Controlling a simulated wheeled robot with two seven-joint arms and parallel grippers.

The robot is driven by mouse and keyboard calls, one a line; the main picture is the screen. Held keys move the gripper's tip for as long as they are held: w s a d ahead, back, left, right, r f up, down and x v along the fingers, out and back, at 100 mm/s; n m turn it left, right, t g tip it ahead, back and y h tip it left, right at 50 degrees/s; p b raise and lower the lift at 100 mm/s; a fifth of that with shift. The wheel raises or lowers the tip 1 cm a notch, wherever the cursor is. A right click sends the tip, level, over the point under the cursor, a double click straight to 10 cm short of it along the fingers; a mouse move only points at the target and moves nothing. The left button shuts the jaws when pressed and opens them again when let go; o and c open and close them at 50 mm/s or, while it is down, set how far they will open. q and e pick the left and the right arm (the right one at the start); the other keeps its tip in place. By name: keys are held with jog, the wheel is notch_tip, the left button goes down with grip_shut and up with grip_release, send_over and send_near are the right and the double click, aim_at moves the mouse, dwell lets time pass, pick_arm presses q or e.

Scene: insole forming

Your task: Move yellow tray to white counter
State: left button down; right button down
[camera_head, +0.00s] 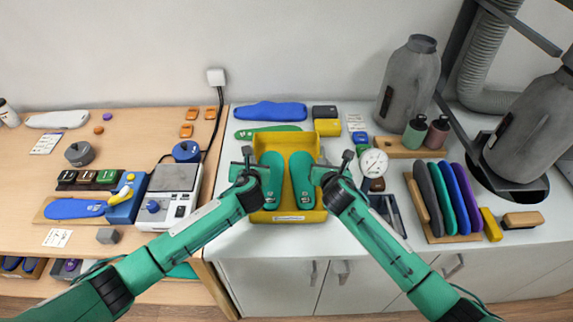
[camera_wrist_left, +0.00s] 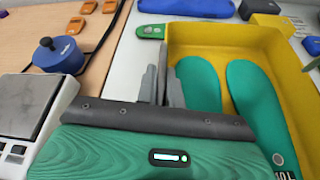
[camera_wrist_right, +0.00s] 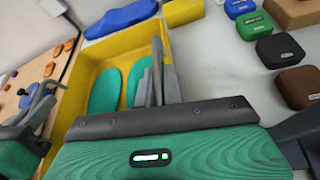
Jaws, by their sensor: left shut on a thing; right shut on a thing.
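The yellow tray (camera_head: 262,217) is over the front left part of the white counter (camera_head: 250,245), with two green insoles (camera_head: 302,180) lying in it. I cannot tell whether its base touches the counter. My left gripper (camera_head: 248,158) is shut on the tray's left wall; the tray also shows in the left wrist view (camera_wrist_left: 212,42). My right gripper (camera_head: 346,160) is shut on its right wall; the tray also shows in the right wrist view (camera_wrist_right: 100,62). My forearms hide part of the tray's sides.
Blue (camera_head: 270,111) and green (camera_head: 268,131) insole shapes lie behind the tray. A wooden table (camera_head: 125,180) with a scale (camera_head: 173,178) is on the left. A rack of coloured insoles (camera_head: 450,200) is further right.

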pick_arm(q)
jog(key=shift+a+f+b, duration=0.1)
jog(key=shift+f+b, duration=0.3)
jog(key=shift+f, duration=0.2)
pick_arm(e)
jog(key=shift+w+d+f, duration=0.1)
jog(key=shift+d+f, duration=0.05)
jog(key=shift+f, duration=0.35)
pick_arm(q)
jog(key=c, duration=1.5)
grip_release()
jog(key=shift+r, duration=0.1)
pick_arm(e)
jog(key=c, duration=1.5)
grip_release()
jog(key=shift+r, duration=0.1)
pick_arm(q)
jog(key=shift+s+r, duration=0.1)
jog(key=shift+s, duration=0.05)
jog(key=shift+s+r, duration=0.1)
jog(key=shift+s, duration=0.2)
jog(key=v, duration=1.1)
pick_arm(e)
jog(key=v, duration=1.2)
